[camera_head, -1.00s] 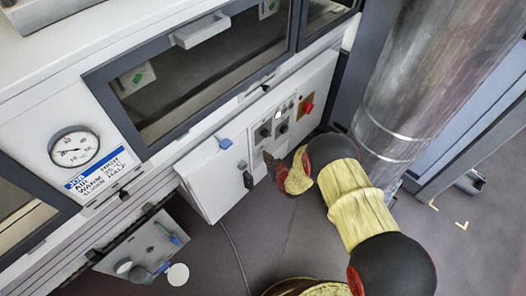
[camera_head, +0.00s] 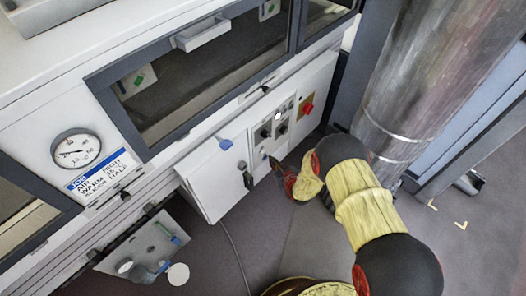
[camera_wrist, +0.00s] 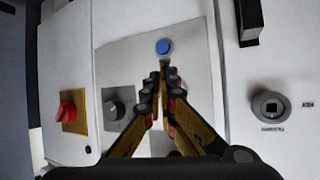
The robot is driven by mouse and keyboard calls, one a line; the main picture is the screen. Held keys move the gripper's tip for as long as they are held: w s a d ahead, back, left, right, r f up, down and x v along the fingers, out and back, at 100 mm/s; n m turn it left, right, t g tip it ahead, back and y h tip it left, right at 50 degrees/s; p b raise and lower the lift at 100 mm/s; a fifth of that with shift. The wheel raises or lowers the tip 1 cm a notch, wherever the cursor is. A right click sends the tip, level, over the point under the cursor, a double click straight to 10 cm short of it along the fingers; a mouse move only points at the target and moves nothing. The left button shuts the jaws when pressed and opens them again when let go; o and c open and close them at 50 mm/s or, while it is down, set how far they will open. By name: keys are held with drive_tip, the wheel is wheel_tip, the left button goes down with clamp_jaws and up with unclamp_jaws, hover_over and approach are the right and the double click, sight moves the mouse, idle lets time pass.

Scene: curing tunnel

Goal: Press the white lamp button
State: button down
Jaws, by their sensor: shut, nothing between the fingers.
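A small pale round spot, which looks like the white lamp button (camera_head: 277,117), shows on the control panel above two dark knobs in the head view. I cannot make it out in the wrist view, where my fingers cover the lower middle of the panel. My gripper (camera_head: 275,163) is below and in front of the panel in the head view, apart from the pale spot. In the wrist view my gripper (camera_wrist: 163,70) has its fingertips together and empty, just below a blue button (camera_wrist: 163,46). I cannot tell whether the tips touch the panel.
A red knob on a yellow plate (camera_wrist: 67,112) and a dark knob (camera_wrist: 113,108) are left of my fingers. A key switch (camera_wrist: 270,105) is at right. A black handle (camera_wrist: 248,20) juts out above it. A big metal duct (camera_head: 415,80) stands close to my arm.

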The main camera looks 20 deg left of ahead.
drive_tip(key=shift+s+d, duration=0.3)
drive_tip(key=shift+d, duration=0.35)
drive_tip(key=shift+s+d, duration=0.25)
drive_tip(key=shift+d, duration=0.35)
drive_tip(key=s+d+f+g+h, duration=0.3)
drive_tip(key=s+d+f, duration=0.3)
drive_tip(key=f, duration=0.2)
drive_tip(key=s+d+r+g+h, duration=0.2)
drive_tip(key=s+d+h, duration=0.1)
drive_tip(key=s+d, duration=0.15)
drive_tip(key=s+d+r+m+p, duration=0.1)
drive_tip(key=s+d+r, duration=0.5)
drive_tip(key=r, duration=1.3)
drive_tip(key=s+d+r+m+t+h+p, duration=0.1)
drive_tip(key=s+d+r+m, duration=0.3)
drive_tip(key=d+r, duration=0.6)
drive_tip(key=s+d+r+m+h+p, duration=0.1)
drive_tip(key=s+d+r, duration=0.7)
drive_tip(key=r, duration=2.2)
drive_tip(key=shift+s+d+m+t+p, duration=0.25)
drive_tip(key=shift+m+p, duration=0.45)
drive_tip(key=shift+m, duration=0.4)
